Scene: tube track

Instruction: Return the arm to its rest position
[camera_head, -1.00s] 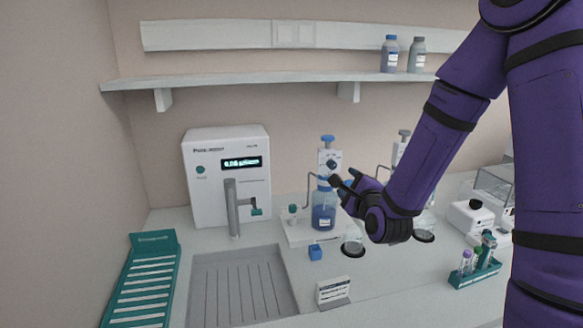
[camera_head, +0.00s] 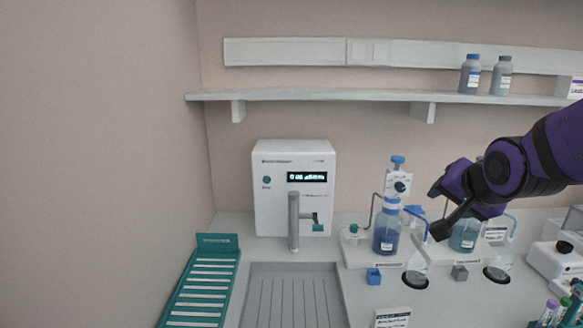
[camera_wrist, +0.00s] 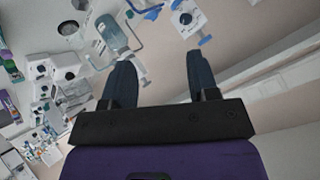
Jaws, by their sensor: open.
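My purple arm comes in from the right edge of the head view. My gripper (camera_head: 438,212) is raised in front of the dispenser bottles and points to the left and down. In the wrist view my gripper (camera_wrist: 162,80) shows two dark fingers spread apart with nothing between them. The bench and its bottles lie beyond the fingertips, and the wrist view is tilted. My gripper partly hides the space between the two bottle dispensers in the head view.
A dispenser with a blue bottle (camera_head: 386,235) and a second bottle (camera_head: 464,234) stand close behind my gripper. A white water unit (camera_head: 294,170) stands left, behind a sink (camera_head: 290,300). A teal rack (camera_head: 205,285) lies at the left. A shelf (camera_head: 330,95) runs above.

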